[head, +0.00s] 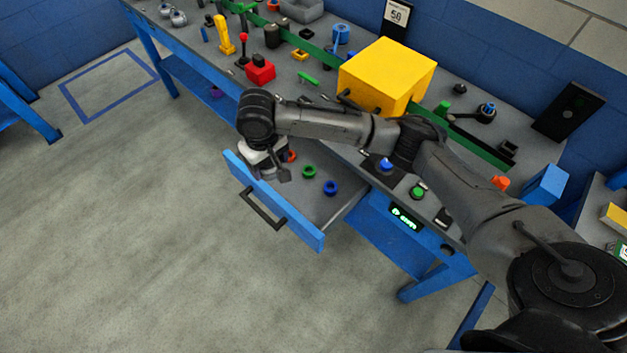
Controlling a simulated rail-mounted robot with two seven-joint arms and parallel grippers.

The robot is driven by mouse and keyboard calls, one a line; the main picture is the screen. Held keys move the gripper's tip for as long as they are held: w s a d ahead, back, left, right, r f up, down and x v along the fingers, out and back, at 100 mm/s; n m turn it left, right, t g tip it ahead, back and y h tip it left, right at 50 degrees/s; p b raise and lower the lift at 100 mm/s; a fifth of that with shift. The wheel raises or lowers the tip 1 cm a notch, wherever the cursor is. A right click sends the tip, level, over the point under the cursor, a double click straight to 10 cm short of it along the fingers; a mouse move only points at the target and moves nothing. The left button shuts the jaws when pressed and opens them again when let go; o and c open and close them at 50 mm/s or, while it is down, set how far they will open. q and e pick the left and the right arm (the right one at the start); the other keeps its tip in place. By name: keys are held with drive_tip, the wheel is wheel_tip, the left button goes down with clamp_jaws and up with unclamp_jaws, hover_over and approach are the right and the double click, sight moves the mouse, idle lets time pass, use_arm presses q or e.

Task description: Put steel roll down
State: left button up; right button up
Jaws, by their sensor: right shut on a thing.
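My right arm reaches across the bench from the lower right, and my right gripper (275,171) points down at the left end of the open blue drawer (275,196). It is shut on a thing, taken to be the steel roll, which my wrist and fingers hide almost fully. I cannot tell whether the held thing touches the drawer floor. An orange-red ring (292,156) is right beside the gripper. A green ring (309,171) and a blue ring (330,187) lie farther right in the drawer. My left gripper is not in view.
A large yellow box (385,75) stands on the bench behind my forearm. A red block with a lever (260,70) and a yellow part (224,37) stand farther left. The drawer's blue front wall (300,232) borders the gripper. The floor in front is clear.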

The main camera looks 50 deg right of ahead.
drive_tip(key=d+f+m+b, duration=0.1)
drive_tip(key=d+f, duration=0.3)
drive_tip(key=f, duration=0.3)
drive_tip(key=d+f, duration=0.3)
drive_tip(key=f, duration=0.4)
drive_tip(key=b, duration=0.2)
hover_over(301, 200)
wheel_tip(301, 200, down, 7)
drive_tip(key=shift+s+f, duration=0.1)
drive_tip(key=shift+f+b, duration=0.7)
drive_tip(key=shift+f, duration=1.65)
drive_tip(key=shift+f, duration=0.15)
drive_tip(key=o, duration=1.1)
wheel_tip(301, 200, up, 12)
drive_tip(key=p, duration=0.3)
